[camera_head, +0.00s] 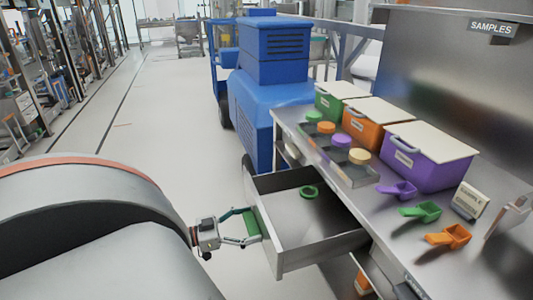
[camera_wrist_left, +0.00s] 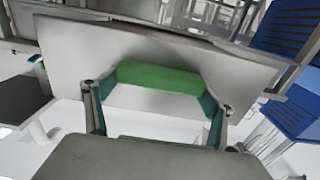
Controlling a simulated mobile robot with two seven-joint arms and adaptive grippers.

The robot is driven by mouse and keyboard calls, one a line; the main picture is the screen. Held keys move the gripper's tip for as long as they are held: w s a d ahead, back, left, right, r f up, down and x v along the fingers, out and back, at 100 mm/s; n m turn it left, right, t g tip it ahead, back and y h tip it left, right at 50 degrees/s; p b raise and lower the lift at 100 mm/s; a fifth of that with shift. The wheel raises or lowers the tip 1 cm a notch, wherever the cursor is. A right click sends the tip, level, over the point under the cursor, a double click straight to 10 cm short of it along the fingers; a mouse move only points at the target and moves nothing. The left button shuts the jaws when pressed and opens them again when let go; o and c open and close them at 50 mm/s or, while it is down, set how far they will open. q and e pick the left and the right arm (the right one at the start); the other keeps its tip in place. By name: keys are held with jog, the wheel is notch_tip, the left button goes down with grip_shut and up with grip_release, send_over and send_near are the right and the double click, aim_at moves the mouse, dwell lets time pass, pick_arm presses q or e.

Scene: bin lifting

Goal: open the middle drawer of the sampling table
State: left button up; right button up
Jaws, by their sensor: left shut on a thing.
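A grey drawer (camera_head: 313,248) of the sampling table (camera_head: 390,235) is pulled well out, and a green ring (camera_head: 308,192) lies inside it. My left gripper (camera_head: 245,228) is at the drawer's front and shut on its green handle (camera_head: 251,223). In the left wrist view the handle (camera_wrist_left: 160,77) lies between the gripper's two fingers (camera_wrist_left: 158,100), against the drawer's front panel (camera_wrist_left: 250,70). My right gripper is not in view.
Green (camera_head: 329,102), orange (camera_head: 366,133) and purple (camera_head: 420,168) bins stand on the table, with several scoops (camera_head: 448,237) near its front edge. A blue vehicle (camera_head: 270,100) stands behind the drawer. Floor left of the drawer is clear.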

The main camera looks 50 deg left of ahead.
pick_arm(q)
jog(key=shift+v, duration=1.6)
jog(key=o, duration=1.6)
jog(key=v, duration=1.2)
